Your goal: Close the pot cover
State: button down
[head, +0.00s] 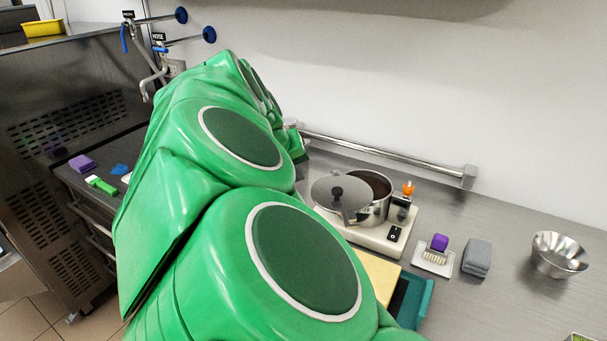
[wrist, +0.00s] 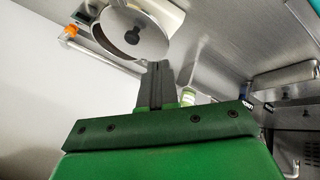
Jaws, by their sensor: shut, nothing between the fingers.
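The steel pot (head: 379,205) stands on a white hot-plate base, with part of its dark inside showing. The round grey pot cover (head: 325,190) with a black knob sits off to the left side of the pot's mouth, leaving the right part open. I cannot tell whether it is hinged. My gripper (wrist: 156,68) is shut and empty, apart from the cover in that view. In the head view my green arm hides the gripper.
An orange-topped item (head: 408,188) stands right behind the pot. A white tray with a brush (head: 434,259), a grey block (head: 476,258) and a metal bowl (head: 559,255) are to the right. A wall rail (head: 390,157) runs behind. A yellow board (head: 378,271) lies in front.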

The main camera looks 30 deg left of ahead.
send_near(325, 205)
notch_tip(325, 205, down, 3)
jog(key=w+a, duration=0.2)
jog(key=w, duration=0.1)
jog(key=w+d, duration=0.2)
jog(key=shift+w+d, duration=0.15)
jog(key=shift+w, duration=0.15)
jog(key=shift+d, duration=0.2)
